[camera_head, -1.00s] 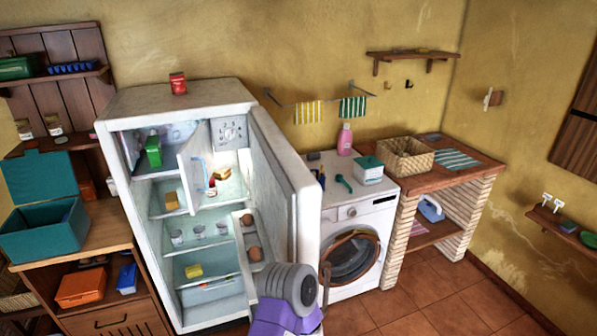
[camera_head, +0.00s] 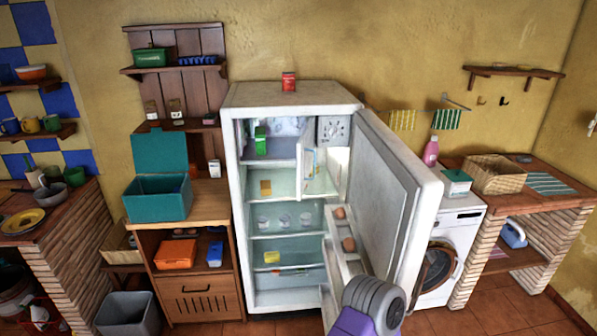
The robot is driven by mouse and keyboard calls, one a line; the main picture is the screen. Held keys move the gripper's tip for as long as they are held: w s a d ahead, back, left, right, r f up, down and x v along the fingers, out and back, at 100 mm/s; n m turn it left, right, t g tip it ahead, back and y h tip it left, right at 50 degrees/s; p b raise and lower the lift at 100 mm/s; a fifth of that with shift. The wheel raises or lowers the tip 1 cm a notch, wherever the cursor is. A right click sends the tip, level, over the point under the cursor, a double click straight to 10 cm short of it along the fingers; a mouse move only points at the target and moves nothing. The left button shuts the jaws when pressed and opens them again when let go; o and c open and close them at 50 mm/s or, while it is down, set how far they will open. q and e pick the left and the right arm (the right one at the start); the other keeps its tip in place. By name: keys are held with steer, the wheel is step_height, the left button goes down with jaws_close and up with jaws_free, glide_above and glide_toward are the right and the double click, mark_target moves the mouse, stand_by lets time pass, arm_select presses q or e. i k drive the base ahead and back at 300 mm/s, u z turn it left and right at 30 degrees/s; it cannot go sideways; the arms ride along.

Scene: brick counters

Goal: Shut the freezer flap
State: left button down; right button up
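The freezer flap (camera_head: 308,171) is a small white door inside the upper part of the fridge (camera_head: 296,93). It stands swung out from the freezer compartment and shows nearly edge-on. A green box (camera_head: 260,140) is in the open compartment to its left. The fridge's large main door (camera_head: 385,195) is wide open to the right. A grey and purple link of my arm is in front of that door's lower part. Neither of my grippers is in view, so whether they are open or shut is hidden.
A dial panel (camera_head: 333,129) is right of the flap. Egg-coloured items (camera_head: 347,243) sit in the main door's shelf. A wooden cabinet (camera_head: 203,292) with a teal box (camera_head: 158,198) stands close on the left, and a washing machine (camera_head: 455,235) on the right. A grey bin (camera_head: 128,315) is on the floor.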

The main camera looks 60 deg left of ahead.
mark_target(305, 152)
steer(key=u, duration=1.05)
steer(key=i, duration=0.2)
steer(key=u, duration=0.1)
